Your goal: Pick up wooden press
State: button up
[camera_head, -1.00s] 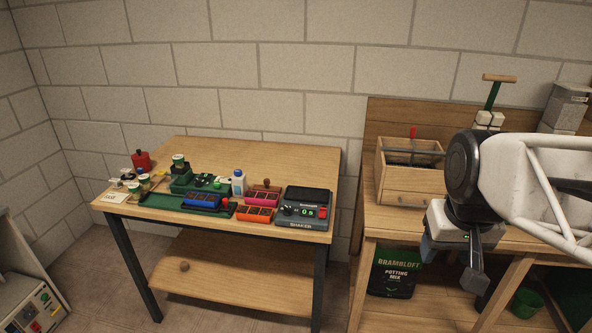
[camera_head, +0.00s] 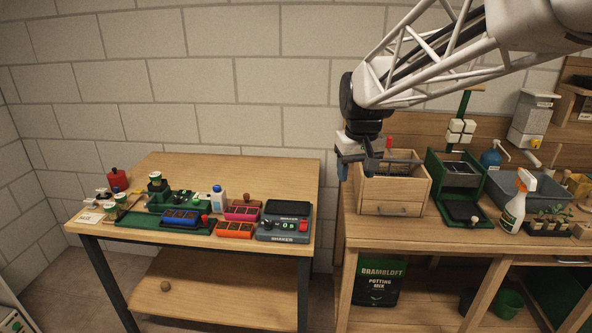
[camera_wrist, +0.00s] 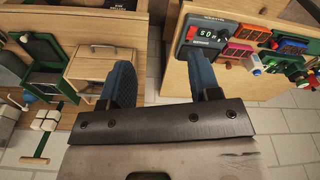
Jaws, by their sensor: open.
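My gripper (camera_head: 362,163) hangs above the left end of the right-hand bench, just left of and partly over the wooden box. In the wrist view its two blue fingers (camera_wrist: 164,82) are wide apart with nothing between them. A small brown, wooden-looking piece (camera_head: 243,199) stands at the magenta tray on the left table; it may be the wooden press, but it is too small to tell. My gripper is to the right of it and well apart from it.
The left table (camera_head: 260,165) holds a shaker (camera_head: 283,223), a magenta tray (camera_head: 242,213), an orange tray (camera_head: 235,230) and a white bottle (camera_head: 217,200). Its back right is clear. The wooden box (camera_head: 393,188) and green stand (camera_head: 440,210) are on the right-hand bench.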

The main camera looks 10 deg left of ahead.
jog(key=w+a+f+n, duration=0.1)
jog(key=w+a+f, duration=0.2)
jog(key=w+a, duration=0.7)
jog(key=n+g, duration=0.2)
jog(key=n, duration=0.2)
send_over(246, 194)
jog(key=f, duration=1.9)
jog(key=shift+d, duration=0.25)
jog(key=shift+w+a+f, duration=0.1)
jog(key=shift+a+f, duration=0.05)
jog(key=shift+a, duration=0.1)
jog(key=shift+f, duration=0.1)
jog(key=shift+f, duration=1.2)
jog(key=shift+f, duration=0.1)
jog(key=shift+s+d+f, duration=0.1)
jog(key=shift+f, duration=1.15)
jog(key=shift+s+f, duration=0.1)
jog(key=shift+f, duration=1.15)
